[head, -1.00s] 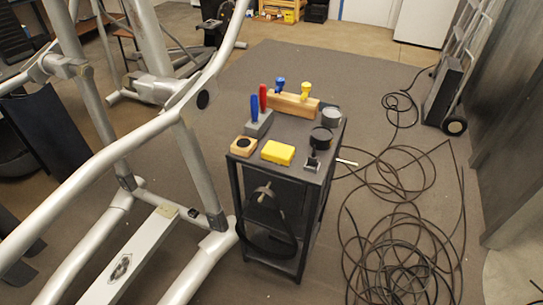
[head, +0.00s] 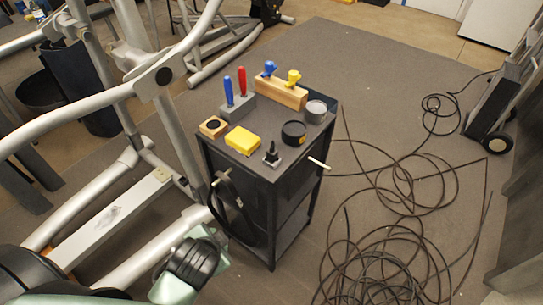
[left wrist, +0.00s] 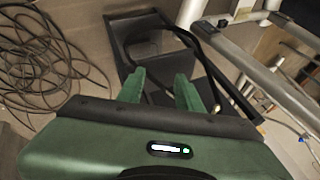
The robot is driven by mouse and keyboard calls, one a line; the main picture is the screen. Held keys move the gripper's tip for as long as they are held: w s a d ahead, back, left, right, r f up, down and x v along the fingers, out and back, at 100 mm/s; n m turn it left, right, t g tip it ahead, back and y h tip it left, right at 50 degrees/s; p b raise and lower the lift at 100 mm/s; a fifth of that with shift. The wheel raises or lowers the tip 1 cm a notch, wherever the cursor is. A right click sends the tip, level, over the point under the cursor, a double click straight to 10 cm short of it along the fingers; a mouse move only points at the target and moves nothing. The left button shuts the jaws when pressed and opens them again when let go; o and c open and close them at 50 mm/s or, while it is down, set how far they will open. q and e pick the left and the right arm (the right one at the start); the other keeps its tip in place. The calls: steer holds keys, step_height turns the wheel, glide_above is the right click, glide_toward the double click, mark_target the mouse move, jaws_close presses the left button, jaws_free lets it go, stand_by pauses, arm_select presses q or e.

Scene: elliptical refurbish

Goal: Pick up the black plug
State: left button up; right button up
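A small black plug (head: 272,152) stands upright on a grey square base near the front edge of the black cart's top (head: 257,167). Beside it are a yellow block (head: 242,140) and a black round tin or roll (head: 293,133). My left gripper (left wrist: 160,88) is open and empty in the left wrist view, its two green fingers apart, with the dark cart (left wrist: 127,45) beyond them. In the head view my left arm is at the bottom, below and left of the cart; its fingertips are hard to make out there. I cannot make out the plug in the wrist view. My right gripper is not in view.
The cart top also holds a wooden block with a dark hole (head: 213,126), blue and red handled tools (head: 229,92), a wooden rack (head: 281,92) and a grey cup (head: 315,111). A black strap loop (head: 236,205) hangs on the cart. Elliptical bars stand left; loose cable (head: 400,240) lies right.

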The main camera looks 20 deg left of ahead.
arm_select(q)
steer(key=w+a+r+m+t+y, duration=0.2)
steer(key=w+r+m+t, duration=0.25)
steer(key=w+m, duration=0.25)
steer(key=m+t+h, duration=0.3)
steer(key=m+t, duration=0.4)
steer(key=m, duration=1.5)
glide_toward(271, 149)
steer(key=w, duration=0.8)
steer(key=w+p, duration=0.1)
steer(key=w, duration=0.1)
steer(key=shift+w+a+f, duration=0.15)
steer(key=shift+w+a, duration=0.2)
steer(key=shift+a, duration=0.05)
jaws_close()
